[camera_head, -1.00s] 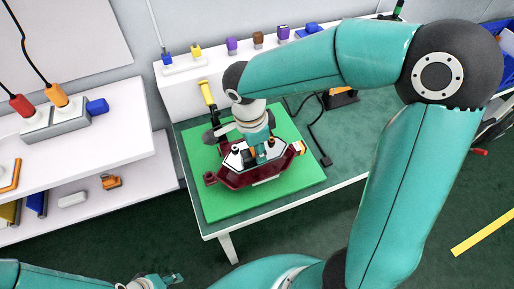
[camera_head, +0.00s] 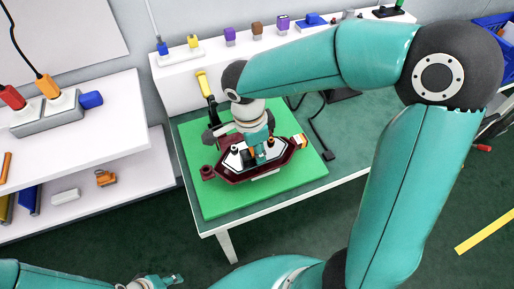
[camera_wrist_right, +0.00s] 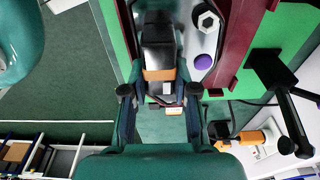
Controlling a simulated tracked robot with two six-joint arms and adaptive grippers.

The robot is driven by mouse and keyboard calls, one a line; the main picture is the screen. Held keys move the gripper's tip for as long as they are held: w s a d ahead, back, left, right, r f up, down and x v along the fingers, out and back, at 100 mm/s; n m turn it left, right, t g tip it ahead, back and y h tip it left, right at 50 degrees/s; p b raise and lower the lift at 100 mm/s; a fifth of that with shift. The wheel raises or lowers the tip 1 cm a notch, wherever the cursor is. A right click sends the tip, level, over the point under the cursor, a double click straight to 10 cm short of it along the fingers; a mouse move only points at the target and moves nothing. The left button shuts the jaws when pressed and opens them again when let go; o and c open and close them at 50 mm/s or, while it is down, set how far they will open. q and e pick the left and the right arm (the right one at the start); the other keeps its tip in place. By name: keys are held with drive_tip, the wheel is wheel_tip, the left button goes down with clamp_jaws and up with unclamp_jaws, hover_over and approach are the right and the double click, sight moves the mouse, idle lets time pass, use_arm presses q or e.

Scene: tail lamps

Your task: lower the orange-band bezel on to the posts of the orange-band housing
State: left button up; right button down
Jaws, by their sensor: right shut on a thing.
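The orange-band bezel (camera_head: 219,171) is a dark red frame above the green mat, near its middle in the head view. It also shows as dark red strips in the right wrist view (camera_wrist_right: 240,50). My right gripper (camera_head: 259,153) reaches down and is shut on it; a dark block with an orange band (camera_wrist_right: 158,75) shows between the fingers. The orange-band housing (camera_head: 266,177) shows as pale parts in and under the frame. A hex-topped post (camera_wrist_right: 207,22) and a purple disc stand inside the frame. Whether the bezel touches the housing is hidden. My left gripper (camera_head: 165,281) is at the bottom edge, its jaws unclear.
The green mat (camera_head: 225,203) lies on a table, with clear mat in front. A yellow-handled tool (camera_head: 203,84) stands behind left, and a black cable (camera_head: 318,130) lies to the right. A white ledge with several small coloured blocks runs along the back.

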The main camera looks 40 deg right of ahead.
drive_tip(key=shift+b, duration=0.45)
idle(0.4)
drive_tip(key=shift+f+b, duration=1.45)
drive_tip(key=shift+f, duration=0.05)
drive_tip(key=c, duration=0.8)
unclamp_jaws()
drive_tip(key=shift+r, duration=0.1)
drive_tip(key=r, duration=0.4)
drive_tip(key=a+r, duration=0.1)
drive_tip(key=r, duration=0.6)
drive_tip(key=shift+w+a+r, duration=0.2)
drive_tip(key=shift+r, duration=0.15)
